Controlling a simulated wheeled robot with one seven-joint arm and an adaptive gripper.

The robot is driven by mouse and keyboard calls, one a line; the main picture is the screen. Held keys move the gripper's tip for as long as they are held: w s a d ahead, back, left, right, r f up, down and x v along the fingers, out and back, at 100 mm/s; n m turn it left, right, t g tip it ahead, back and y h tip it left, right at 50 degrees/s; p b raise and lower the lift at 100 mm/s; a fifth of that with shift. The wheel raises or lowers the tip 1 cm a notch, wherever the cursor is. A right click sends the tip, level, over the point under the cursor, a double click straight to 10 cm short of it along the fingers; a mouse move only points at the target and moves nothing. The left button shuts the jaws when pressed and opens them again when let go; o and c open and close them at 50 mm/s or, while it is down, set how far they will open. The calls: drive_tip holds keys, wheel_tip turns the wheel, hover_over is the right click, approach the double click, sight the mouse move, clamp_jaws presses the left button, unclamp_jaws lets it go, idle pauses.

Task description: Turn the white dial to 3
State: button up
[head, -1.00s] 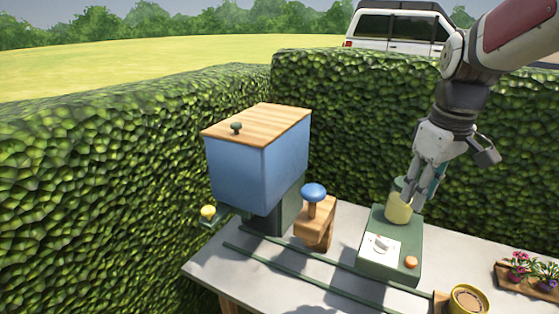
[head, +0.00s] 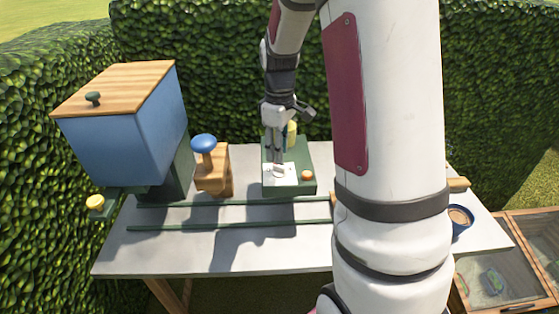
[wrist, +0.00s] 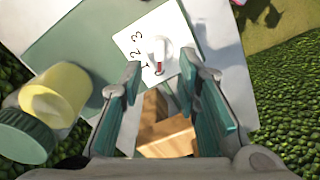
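The white dial (wrist: 158,50) stands on a white number plate (wrist: 130,38) with the figures 2 and 3 legible. A red mark on the dial points toward the lower edge of the plate, away from the 3. In the head view the plate (head: 270,180) lies on a green box (head: 300,187), with the dial partly hidden by my gripper (head: 278,164). In the wrist view my gripper (wrist: 163,66) is open, its teal-padded fingers apart with the dial showing between their tips. I cannot tell whether either finger touches it.
A yellow jar (wrist: 58,93) with a green lid is close to my left finger. An orange button (head: 308,175) is beside the plate. A blue-knobbed wooden stand (head: 205,145) and a blue hopper (head: 125,130) stand left. Green rails (head: 230,222) cross the grey table.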

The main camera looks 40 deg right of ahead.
sight(279, 170)
drive_tip(key=shift+f, duration=2.2)
clamp_jaws()
